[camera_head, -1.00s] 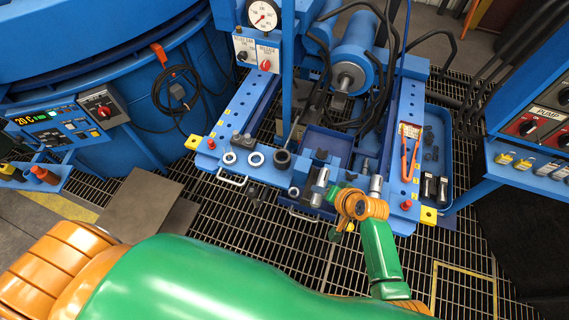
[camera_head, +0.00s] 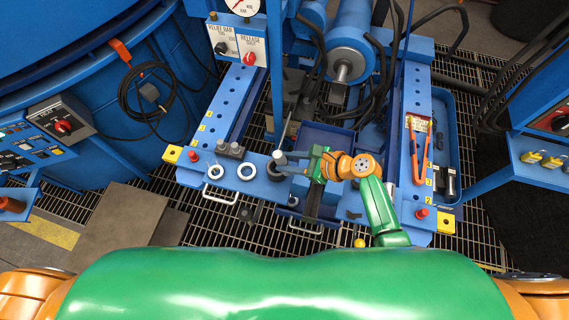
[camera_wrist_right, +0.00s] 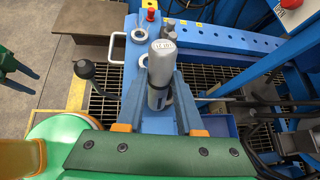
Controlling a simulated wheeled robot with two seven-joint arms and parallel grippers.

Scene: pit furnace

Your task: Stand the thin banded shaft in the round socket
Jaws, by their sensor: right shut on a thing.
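The thin banded shaft (camera_wrist_right: 160,78) is a silver cylinder with dark bands low on it. It stands about upright between the two fingers of my right gripper (camera_wrist_right: 157,92), which is shut on it. In the head view the right gripper (camera_head: 300,163) reaches left and holds the shaft (camera_head: 280,158) over the dark round socket (camera_head: 274,173) on the blue bench. The shaft and gripper cover most of the socket. I cannot tell whether the shaft's foot is inside it. A green part with dark prongs at the wrist view's left edge may be my left gripper (camera_wrist_right: 18,70); its state is unclear.
Two white rings (camera_head: 247,171) lie left of the socket on the bench (camera_head: 200,170). A blue tray (camera_head: 328,137) is behind the gripper. A gauge post and hoses stand behind. Floor grating surrounds the bench.

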